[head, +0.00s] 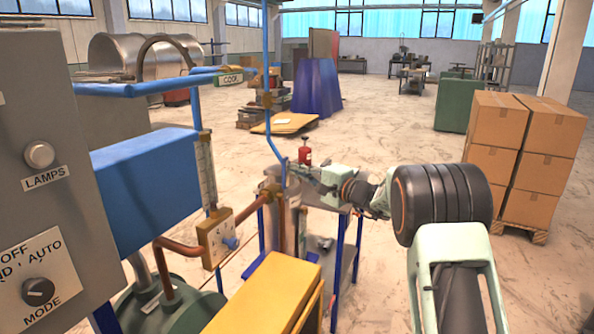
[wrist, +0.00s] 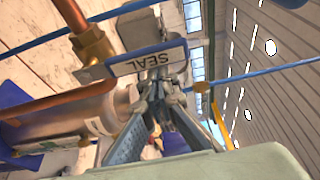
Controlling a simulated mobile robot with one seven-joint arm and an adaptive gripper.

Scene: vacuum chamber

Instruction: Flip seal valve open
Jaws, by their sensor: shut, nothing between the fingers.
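The plate marked SEAL (wrist: 147,60), white with a blue edge, shows in the wrist view just beyond my fingertips. It appears tilted and upside down there. A grey metal part beside the plate is partly covered by my fingers, so I cannot tell the position of the valve handle. My gripper (wrist: 161,90) is shut and empty, with its tips close to the plate; contact is unclear. In the head view my gripper (head: 297,172) is beside the thin blue pipe (head: 266,125), above a metal cylinder (head: 284,212). The SEAL lettering cannot be made out in that view.
A copper pipe (wrist: 95,45) and a labelled metal cylinder (wrist: 75,120) lie close by in the wrist view. Stacked cartons (head: 497,125) stand right.

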